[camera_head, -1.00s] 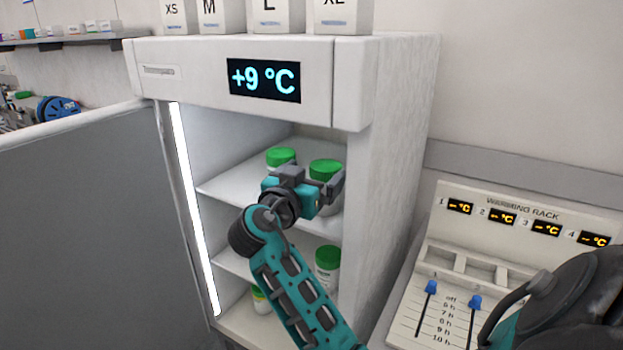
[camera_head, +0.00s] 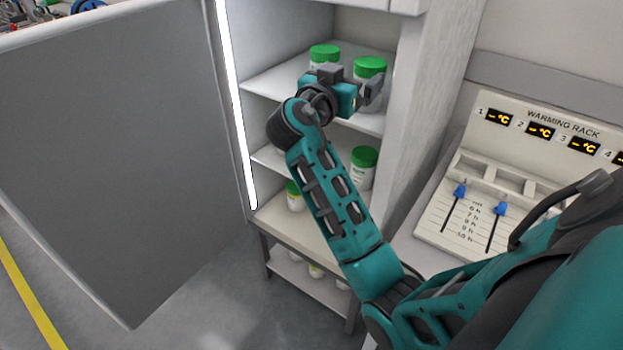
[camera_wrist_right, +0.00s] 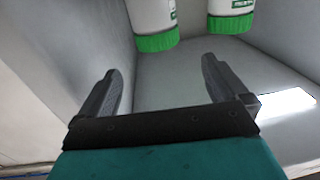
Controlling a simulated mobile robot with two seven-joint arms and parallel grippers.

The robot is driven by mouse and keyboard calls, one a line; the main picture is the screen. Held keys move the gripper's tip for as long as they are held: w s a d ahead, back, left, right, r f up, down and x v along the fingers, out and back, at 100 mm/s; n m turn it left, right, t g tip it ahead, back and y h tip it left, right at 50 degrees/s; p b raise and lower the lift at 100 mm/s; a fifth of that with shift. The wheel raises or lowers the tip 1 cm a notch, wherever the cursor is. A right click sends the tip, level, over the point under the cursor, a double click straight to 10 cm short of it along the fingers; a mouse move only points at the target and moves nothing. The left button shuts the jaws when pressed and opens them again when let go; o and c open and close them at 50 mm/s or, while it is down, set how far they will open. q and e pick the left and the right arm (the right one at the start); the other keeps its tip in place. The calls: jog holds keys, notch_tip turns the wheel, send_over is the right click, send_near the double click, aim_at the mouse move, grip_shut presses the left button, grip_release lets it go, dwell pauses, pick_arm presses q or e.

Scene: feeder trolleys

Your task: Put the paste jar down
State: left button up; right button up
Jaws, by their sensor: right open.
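Two white jars with green lids stand side by side on the upper shelf (camera_head: 272,84) of the open cabinet, one on the left (camera_head: 324,54) and one on the right (camera_head: 370,68). I cannot tell which is the paste jar. My right gripper (camera_head: 350,84) is open and empty in front of them, covering parts of both in the head view. In the right wrist view its spread fingers (camera_wrist_right: 160,66) point at the jars, which appear lid-down: one (camera_wrist_right: 153,18) is ahead of the gap, the other (camera_wrist_right: 231,14) to its right. Both are clear of the fingers. My left gripper is out of view.
A lower shelf holds a green-lidded jar (camera_head: 363,168); a smaller one (camera_head: 294,196) stands on the cabinet floor. The open door (camera_head: 110,160) fills the left. The cabinet's side wall (camera_head: 425,110) bounds the right, with the warming rack (camera_head: 480,190) beyond.

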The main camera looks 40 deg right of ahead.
jog(key=s+a+f+n+t+y, duration=0.15)
jog(key=a+f+n+y, duration=0.25)
jog(key=f, duration=0.4)
jog(key=a+f+n+t+y, duration=0.2)
jog(key=a+f+n+y, duration=0.15)
jog(key=f, duration=0.35)
jog(key=s+a+f+n+t+y, duration=0.1)
jog(key=a+f+n+t+y, duration=0.1)
jog(key=a+f+n+y, duration=0.45)
jog(key=s+a+f+n+g+y, duration=0.1)
jog(key=s+a+f+y, duration=0.3)
jog(key=s+a+f, duration=0.7)
jog(key=s+f+n, duration=0.1)
jog(key=s, duration=0.3)
jog(key=shift+f+g+y, duration=0.3)
jog(key=shift+g+y, duration=0.05)
jog(key=shift+y, duration=0.05)
